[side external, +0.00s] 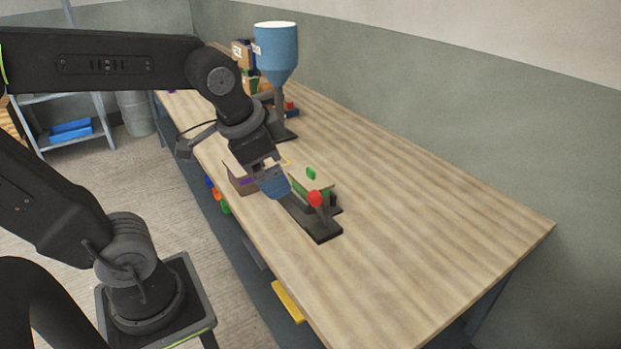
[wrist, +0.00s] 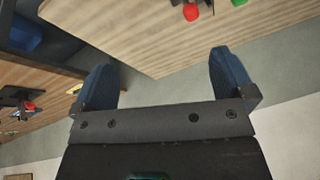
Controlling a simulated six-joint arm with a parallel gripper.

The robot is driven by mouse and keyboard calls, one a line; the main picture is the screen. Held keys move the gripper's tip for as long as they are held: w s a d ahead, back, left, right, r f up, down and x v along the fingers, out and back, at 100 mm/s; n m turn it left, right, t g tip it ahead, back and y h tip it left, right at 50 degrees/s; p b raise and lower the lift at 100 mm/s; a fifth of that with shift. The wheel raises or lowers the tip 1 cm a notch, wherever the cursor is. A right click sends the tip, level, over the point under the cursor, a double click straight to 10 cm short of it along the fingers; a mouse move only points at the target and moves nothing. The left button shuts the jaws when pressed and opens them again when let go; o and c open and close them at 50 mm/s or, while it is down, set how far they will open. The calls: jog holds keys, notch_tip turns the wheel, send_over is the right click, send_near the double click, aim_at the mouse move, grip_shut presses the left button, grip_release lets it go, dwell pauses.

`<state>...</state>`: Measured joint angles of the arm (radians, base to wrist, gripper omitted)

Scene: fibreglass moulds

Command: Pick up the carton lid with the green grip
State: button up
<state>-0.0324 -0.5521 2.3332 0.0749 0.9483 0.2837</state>
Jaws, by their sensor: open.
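The carton lid (side external: 318,184), a tan panel with a small green grip (side external: 311,173) on top, sits over a box with green on its side. It rests at a black fixture (side external: 323,232) on the bench. A red knob (side external: 315,198) on a dark lever stands in front of it. My gripper (side external: 272,186) has blue fingers and is left of the lid, apart from the green grip. In the wrist view my gripper (wrist: 160,60) is open, with nothing between its fingers. A red knob (wrist: 191,12) and a green piece (wrist: 239,2) show at the top edge there.
An open brown carton (side external: 240,180) with something purple is left of my gripper. A blue hopper (side external: 276,50) on a dark stand is behind on the bench (side external: 420,210). Coloured bins hang along the bench's front edge. The bench's right side is clear.

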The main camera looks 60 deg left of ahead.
jog(key=w+a+m+g+y, duration=0.25)
jog(key=w+a+m, duration=0.5)
jog(key=w, duration=0.45)
jog(key=m+g+y, duration=0.1)
jog(key=m+g, duration=0.1)
jog(key=m, duration=0.5)
send_near(311, 170)
jog(key=x, duration=0.4)
jog(key=shift+w+a+f, duration=0.2)
jog(key=shift+a+f, duration=0.05)
jog(key=shift+a, duration=0.05)
jog(key=shift+d+x, duration=0.2)
jog(key=shift+x, duration=3)
jog(key=shift+s, duration=0.15)
jog(key=shift+c, duration=0.5)
jog(key=c, duration=0.7)
